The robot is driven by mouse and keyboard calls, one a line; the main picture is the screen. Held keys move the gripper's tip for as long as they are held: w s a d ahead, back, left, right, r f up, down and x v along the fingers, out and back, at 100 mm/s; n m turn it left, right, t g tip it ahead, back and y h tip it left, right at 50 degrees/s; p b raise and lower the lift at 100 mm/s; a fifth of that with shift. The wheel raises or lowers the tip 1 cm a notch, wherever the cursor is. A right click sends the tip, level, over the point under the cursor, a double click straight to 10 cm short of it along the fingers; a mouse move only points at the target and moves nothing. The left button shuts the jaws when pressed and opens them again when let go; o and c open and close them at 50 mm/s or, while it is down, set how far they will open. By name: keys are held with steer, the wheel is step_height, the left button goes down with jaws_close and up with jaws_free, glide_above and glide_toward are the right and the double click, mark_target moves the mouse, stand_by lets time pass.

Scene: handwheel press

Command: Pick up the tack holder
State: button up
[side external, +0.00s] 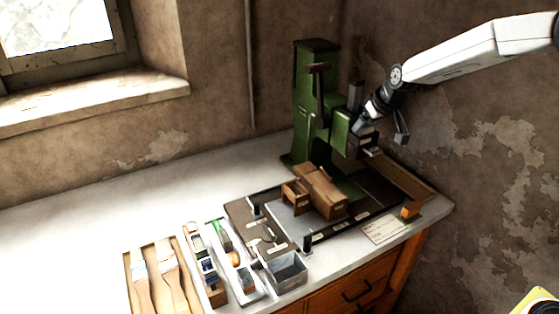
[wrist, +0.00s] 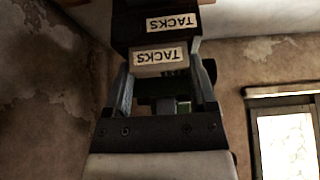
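In the wrist view, a small block labelled TACKS (wrist: 162,70), which looks like the tack holder, sits just ahead of my gripper (wrist: 162,84). My gripper's two fingers stand wide apart, one on each side of the block's near end. No clear grip on it shows. A darker part with a second TACKS label (wrist: 172,22) lies right against the block. In the side view, my gripper (side external: 364,128) is at the front of the green press (side external: 318,95), at mid height. The fingertips and the tack holder are small and partly hidden there.
Below the press, wooden boxes (side external: 325,190) stand on a dark board (side external: 240,213). A grey metal bin (side external: 288,272), narrow trays (side external: 205,265) and brushes (side external: 168,275) are at the front left. An orange block (side external: 410,209) is near the right table edge. The back left table is clear.

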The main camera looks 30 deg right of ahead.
steer(key=shift+r, duration=0.1)
steer(key=shift+r, duration=0.85)
steer(key=s+a+r, duration=0.1)
steer(key=s+r, duration=1)
steer(key=s, duration=0.3)
steer(key=shift+a, duration=0.3)
